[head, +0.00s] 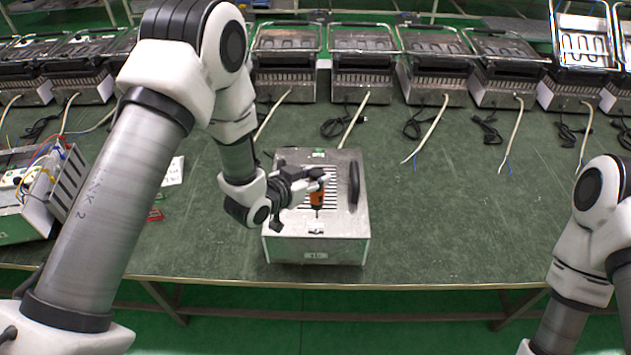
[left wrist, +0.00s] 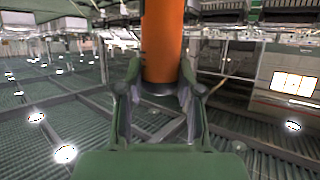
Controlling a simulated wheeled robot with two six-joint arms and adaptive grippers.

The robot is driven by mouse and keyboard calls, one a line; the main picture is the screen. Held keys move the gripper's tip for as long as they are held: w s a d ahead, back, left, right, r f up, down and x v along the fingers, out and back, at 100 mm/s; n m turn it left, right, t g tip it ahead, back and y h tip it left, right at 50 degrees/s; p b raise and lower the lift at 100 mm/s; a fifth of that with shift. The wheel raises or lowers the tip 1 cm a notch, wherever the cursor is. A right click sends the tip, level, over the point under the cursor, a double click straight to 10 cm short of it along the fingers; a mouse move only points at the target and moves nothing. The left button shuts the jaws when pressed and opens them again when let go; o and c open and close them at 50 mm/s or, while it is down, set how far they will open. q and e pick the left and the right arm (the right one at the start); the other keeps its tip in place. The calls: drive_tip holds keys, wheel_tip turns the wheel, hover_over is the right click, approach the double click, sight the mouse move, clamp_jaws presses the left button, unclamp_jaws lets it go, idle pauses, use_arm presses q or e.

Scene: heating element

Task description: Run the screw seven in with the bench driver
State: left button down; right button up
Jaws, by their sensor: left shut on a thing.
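My left gripper (head: 312,184) is shut on the orange bench driver (head: 318,197). The driver stands about upright, its dark bit pointing down over the slotted top of a silver metal box (head: 345,222). In the left wrist view the two fingers (left wrist: 160,95) close on both sides of the orange driver body (left wrist: 163,40). Whether the bit touches the box cannot be told. Screw seven cannot be made out. My right arm shows at the right edge, but its gripper is out of view.
A black handle (head: 354,182) stands on the box's right side. An opened unit with coloured wires (head: 38,190) is at the left. Several grill units (head: 362,62) line the back, with loose cables (head: 428,128) before them. The green bench (head: 450,220) right of the box is clear.

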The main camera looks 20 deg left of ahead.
sight(312, 193)
use_arm(q)
drive_tip(key=shift+s+a, duration=0.2)
drive_tip(key=shift+w+d+f+b, duration=0.1)
drive_tip(key=shift+w+f+b, duration=0.15)
drive_tip(key=shift+f+b, duration=0.15)
drive_tip(key=shift+d+f, duration=0.1)
drive_tip(key=shift+f, duration=0.25)
wheel_tip(312, 193, down, 3)
drive_tip(key=b, duration=0.2)
drive_tip(key=shift+s+r+b, duration=0.15)
drive_tip(key=shift+r+b, duration=0.05)
drive_tip(key=shift+b, duration=0.2)
drive_tip(key=shift+f+b, duration=0.3)
drive_tip(key=shift+f, duration=0.3)
